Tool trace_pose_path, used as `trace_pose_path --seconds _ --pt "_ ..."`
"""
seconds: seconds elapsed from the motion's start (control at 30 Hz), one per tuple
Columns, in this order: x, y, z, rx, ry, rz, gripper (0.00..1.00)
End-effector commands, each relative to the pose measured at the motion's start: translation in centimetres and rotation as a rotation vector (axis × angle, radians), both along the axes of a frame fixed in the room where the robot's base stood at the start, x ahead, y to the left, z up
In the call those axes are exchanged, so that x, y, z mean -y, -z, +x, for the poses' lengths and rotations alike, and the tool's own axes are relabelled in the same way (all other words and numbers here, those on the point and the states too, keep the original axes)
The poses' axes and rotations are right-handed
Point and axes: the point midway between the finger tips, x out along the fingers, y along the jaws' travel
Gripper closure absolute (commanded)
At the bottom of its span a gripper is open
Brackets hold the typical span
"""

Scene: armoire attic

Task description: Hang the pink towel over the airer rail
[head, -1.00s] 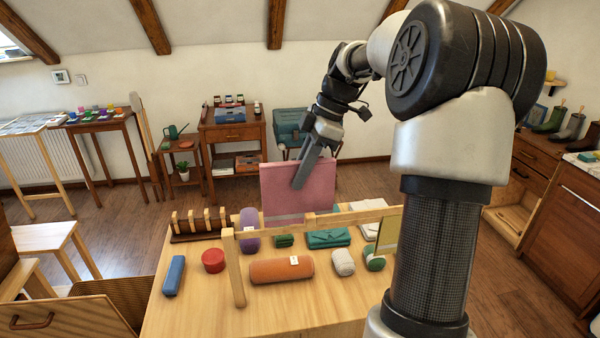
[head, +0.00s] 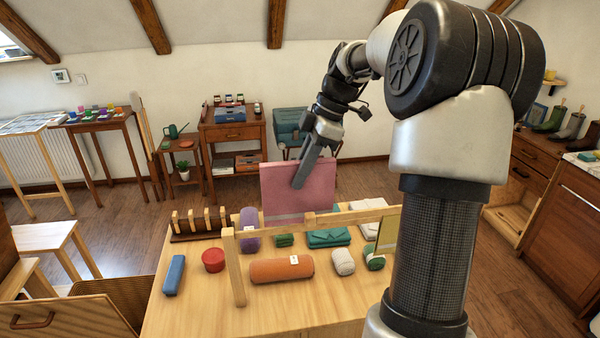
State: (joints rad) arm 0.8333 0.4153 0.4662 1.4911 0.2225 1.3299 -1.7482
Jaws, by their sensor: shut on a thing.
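On the table (head: 200,312) lie an orange roll (head: 280,271), purple roll (head: 249,230), red tub (head: 213,260), blue case (head: 174,276), folded teal cloth (head: 328,238) and small white roll (head: 343,262). A dark wooden peg rack (head: 196,228) stands at the back left. The table's front is clear.

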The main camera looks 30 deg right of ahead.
Motion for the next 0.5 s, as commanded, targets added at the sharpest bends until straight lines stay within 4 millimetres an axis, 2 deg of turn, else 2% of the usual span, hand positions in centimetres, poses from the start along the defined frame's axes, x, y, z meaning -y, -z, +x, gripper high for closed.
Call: trace_pose_path --seconds 0.5 --pt "0.00 0.34 0.01 0.001 0.000 0.000 1.00"
